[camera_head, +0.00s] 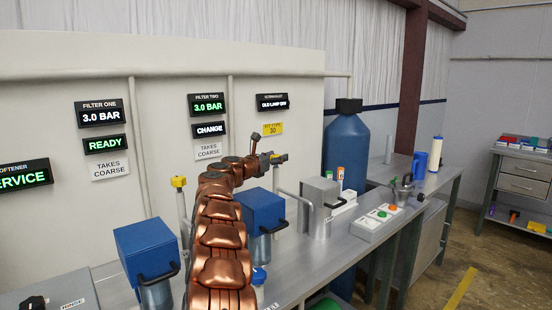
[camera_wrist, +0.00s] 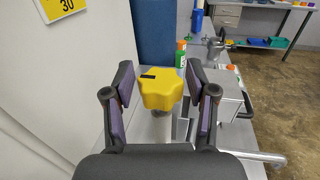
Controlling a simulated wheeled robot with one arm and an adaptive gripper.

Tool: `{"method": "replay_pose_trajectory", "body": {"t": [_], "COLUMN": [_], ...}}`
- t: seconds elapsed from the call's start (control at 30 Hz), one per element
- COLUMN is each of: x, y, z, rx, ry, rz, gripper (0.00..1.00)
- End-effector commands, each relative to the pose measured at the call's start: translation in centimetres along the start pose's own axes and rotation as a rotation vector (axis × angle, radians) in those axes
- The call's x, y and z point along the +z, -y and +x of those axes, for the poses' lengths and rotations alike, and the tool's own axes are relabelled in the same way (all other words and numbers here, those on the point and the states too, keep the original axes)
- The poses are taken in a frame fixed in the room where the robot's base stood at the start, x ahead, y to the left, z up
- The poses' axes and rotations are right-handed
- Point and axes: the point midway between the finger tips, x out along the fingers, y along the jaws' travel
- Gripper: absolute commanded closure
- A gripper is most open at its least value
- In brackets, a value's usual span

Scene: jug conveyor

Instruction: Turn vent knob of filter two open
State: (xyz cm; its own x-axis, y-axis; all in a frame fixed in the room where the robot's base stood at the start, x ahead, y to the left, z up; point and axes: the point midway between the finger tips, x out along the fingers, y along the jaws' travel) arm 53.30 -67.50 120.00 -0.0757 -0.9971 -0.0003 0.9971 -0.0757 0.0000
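In the wrist view a yellow lobed vent knob (camera_wrist: 161,91) with a black mark on top sits on a pale stem. My gripper (camera_wrist: 160,100) is open, with one finger on each side of the knob and a visible gap on both sides. In the head view my gripper (camera_head: 276,159) is above the bench behind the right blue-topped filter housing (camera_head: 263,212), under the FILTER TWO displays. This knob is hidden there by my gripper. The FILTER TWO displays read 3.0 BAR (camera_head: 207,105) and CHANGE (camera_head: 209,130).
Another yellow knob (camera_head: 179,182) stands by the left blue-topped housing (camera_head: 147,250). A grey metal housing (camera_head: 319,207), a button box (camera_head: 378,222) and a tall blue tank (camera_head: 346,150) are to the right. The wall panel (camera_head: 60,120) is close behind.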

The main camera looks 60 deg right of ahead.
Motion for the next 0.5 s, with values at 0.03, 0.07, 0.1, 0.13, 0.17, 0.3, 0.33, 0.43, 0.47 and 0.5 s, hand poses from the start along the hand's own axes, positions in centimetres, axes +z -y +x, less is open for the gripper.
{"method": "replay_pose_trajectory", "body": {"t": [0.03,0.07,0.1,0.13,0.17,0.3,0.33,0.43,0.47,0.5], "x": [0.01,0.01,0.01,0.01,0.01,0.01,0.0,0.0,0.0,-0.01], "y": [0.0,0.0,0.0,0.0,0.0,0.0,0.0,0.0,0.0,0.0], "z": [0.0,0.0,0.0,0.0,0.0,-0.01,0.0,-0.01,-0.01,-0.01], "rx": [0.0,0.0,0.0,0.0,0.0,0.0,0.0,0.0,0.0,0.001], "ry": [0.0,0.0,0.0,0.0,0.0,0.0,0.0,0.0,0.0,0.0], "rz": [0.0,0.0,0.0,0.0,0.0,0.0,0.0,0.0,0.0,0.0], "gripper": [0.52,0.55,0.59,0.62,0.65,0.8,0.83,0.91,0.91,0.91]}}
